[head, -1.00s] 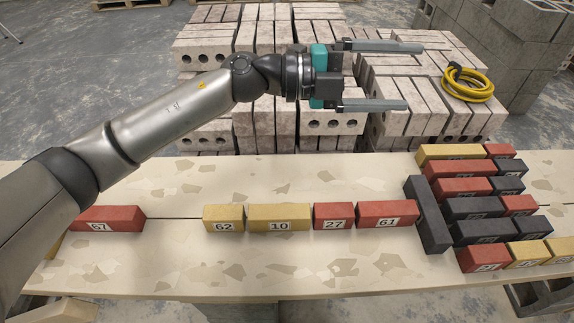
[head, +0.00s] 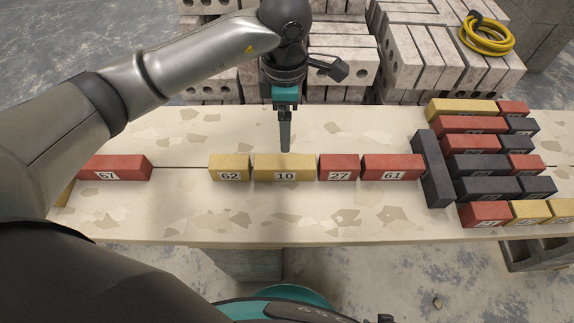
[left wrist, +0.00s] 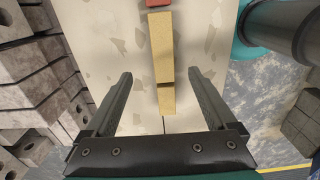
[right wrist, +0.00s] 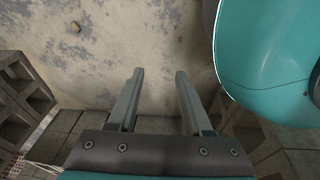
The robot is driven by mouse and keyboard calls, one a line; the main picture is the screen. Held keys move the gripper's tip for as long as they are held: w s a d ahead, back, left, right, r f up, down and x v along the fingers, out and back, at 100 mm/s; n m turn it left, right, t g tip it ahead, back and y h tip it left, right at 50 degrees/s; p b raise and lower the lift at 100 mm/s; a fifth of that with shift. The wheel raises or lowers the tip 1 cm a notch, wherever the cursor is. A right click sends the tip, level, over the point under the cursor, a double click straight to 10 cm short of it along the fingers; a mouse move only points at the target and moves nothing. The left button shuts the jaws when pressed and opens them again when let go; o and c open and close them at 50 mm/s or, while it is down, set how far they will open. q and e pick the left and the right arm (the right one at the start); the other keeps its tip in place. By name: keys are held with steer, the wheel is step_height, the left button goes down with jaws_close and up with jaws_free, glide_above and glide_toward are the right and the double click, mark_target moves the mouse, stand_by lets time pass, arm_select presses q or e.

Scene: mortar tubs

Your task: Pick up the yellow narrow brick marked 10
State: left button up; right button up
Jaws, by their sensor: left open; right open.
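The yellow narrow brick marked 10 (head: 285,166) lies on the stone-patterned plank in a row, between the yellow brick 62 (head: 230,167) and the red brick 27 (head: 338,167). My left gripper (head: 285,146) points down above the far side of brick 10, apart from it. In the left wrist view the open, empty fingers (left wrist: 159,75) straddle the line of the row, with the long yellow brick (left wrist: 161,48) between and beyond their tips. My right gripper (right wrist: 158,73) shows only in its own wrist view, open and empty over the concrete floor.
Red bricks 61 (head: 392,167) and 67 (head: 114,168) lie in the same row. The plank's front strip (head: 330,220) is clear. Grey blocks (head: 345,55) are stacked behind.

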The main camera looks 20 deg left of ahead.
mark_target(285, 162)
arm_select(q)
step_height(285, 162, down, 8)
steer(key=shift+s+f+b, duration=0.1)
steer(key=shift+f+b, duration=0.05)
steer(key=shift+b, duration=1.05)
steer(key=shift+s+f+b, duration=0.2)
steer(key=shift+f+b, duration=0.55)
steer(key=shift+f, duration=1.1)
steer(key=shift+f+b, duration=0.5)
steer(key=shift+f, duration=0.7)
arm_select(e)
steer(key=w+a+r, duration=0.5)
steer(key=w+r, duration=0.1)
steer(key=r, duration=0.1)
steer(key=shift+w+a+r+y, duration=0.15)
steer(key=shift+w+a+y, duration=0.15)
arm_select(q)
steer(key=shift+c, duration=0.2)
jaws_close()
steer(key=shift+w, duration=0.1)
